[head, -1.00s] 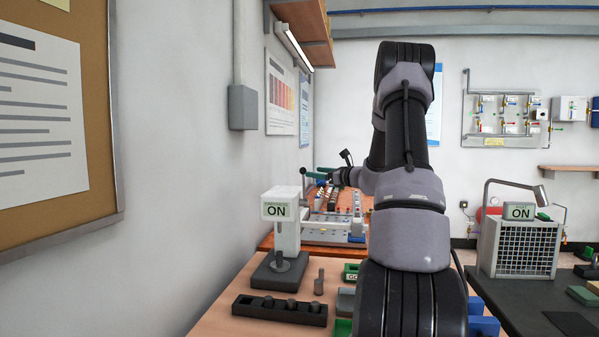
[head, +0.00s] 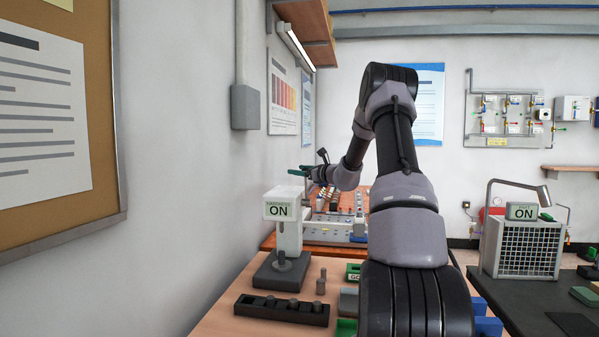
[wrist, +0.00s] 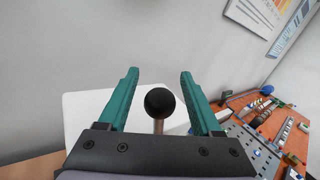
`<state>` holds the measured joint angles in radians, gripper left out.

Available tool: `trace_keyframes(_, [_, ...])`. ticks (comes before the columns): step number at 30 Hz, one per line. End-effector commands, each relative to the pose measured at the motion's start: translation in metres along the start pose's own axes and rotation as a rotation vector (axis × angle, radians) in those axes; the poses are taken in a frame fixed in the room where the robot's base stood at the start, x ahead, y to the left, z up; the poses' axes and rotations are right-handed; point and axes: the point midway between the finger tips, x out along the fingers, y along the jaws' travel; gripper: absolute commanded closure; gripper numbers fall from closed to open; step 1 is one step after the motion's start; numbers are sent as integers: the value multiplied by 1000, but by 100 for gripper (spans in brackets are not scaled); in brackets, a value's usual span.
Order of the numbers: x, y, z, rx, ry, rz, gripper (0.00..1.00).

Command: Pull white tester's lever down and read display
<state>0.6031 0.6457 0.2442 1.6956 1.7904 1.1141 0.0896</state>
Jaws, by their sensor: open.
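The white tester (head: 289,235) stands on a dark base at the table's left side, near the wall. Its display (head: 279,210) reads "ON" under a smaller line that looks like "HARDNESS". In the wrist view the tester's white top (wrist: 85,112) lies below my gripper. The lever's black ball knob (wrist: 160,102) on a thin rod shows between the two green fingers, with a gap on each side. My gripper (wrist: 158,75) is open around the knob's sides in that picture; how deep the knob sits is unclear. In the head view my gripper (head: 300,172) is at the tester's upper right.
A dark block with round pieces (head: 281,309) lies in front of the tester, with small grey cylinders (head: 321,284) beside it. A bench with a fittings board (head: 335,233) is behind. The wall is close on the left. Another "ON" display (head: 537,212) stands right.

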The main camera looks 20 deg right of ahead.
Motion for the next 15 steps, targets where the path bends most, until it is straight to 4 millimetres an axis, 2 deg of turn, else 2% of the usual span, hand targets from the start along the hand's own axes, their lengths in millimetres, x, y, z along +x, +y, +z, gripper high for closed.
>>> trace_keyframes(1, [0,0,0,0,0,0,38])
trace_keyframes(6, [0,0,0,0,0,0,100])
trace_keyframes(15, [0,0,0,0,0,0,100])
